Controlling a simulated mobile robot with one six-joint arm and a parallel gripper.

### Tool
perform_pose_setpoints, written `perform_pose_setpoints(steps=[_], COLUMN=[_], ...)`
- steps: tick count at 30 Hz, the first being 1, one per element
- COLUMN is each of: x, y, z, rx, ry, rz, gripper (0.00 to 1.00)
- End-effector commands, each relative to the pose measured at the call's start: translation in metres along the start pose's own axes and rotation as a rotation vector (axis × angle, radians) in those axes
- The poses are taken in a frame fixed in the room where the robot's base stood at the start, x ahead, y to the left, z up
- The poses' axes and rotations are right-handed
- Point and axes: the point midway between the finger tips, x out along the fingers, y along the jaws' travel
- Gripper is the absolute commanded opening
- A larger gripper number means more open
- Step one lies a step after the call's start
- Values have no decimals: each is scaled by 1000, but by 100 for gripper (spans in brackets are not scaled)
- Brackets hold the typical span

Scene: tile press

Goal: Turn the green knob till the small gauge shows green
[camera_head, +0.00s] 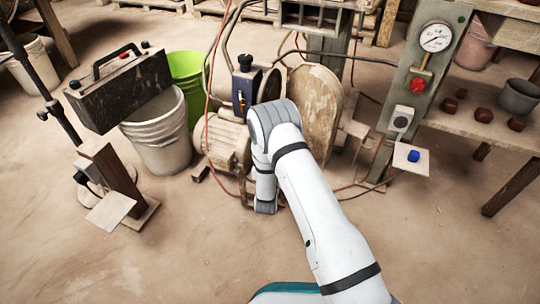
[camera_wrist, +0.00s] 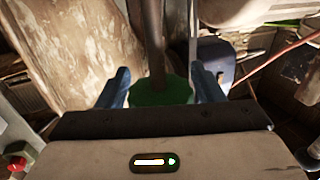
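The green knob (camera_wrist: 160,92) is in the middle of the wrist view, at the end of a dark upright rod. My gripper (camera_wrist: 160,72) has one blue finger on each side of it. In the head view the knob and my fingers are hidden behind my arm. A round white gauge (camera_head: 436,37) sits at the top of a grey post in the head view, too small to read. I cannot make out a separate small gauge with a green zone.
A red button (camera_head: 418,85) and a grey box (camera_head: 402,118) are on the post. A motor (camera_head: 228,146), a worn guard (camera_head: 313,110) and hoses crowd around my arm. A white bucket (camera_head: 160,135) and a green bucket (camera_head: 187,68) stand left. The front floor is clear.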

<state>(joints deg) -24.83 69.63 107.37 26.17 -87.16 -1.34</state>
Motion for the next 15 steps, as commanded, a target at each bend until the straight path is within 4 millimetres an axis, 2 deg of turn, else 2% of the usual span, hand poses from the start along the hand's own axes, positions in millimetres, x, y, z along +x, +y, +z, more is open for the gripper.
perform_pose_setpoints(steps=[3,10,15], x=[0,-1,-22], y=[0,0,-1], z=[-1,-1,-3], rx=[0,0,-2], ry=[1,1,-2], rz=[0,-1,-4], gripper=[68,68,68])
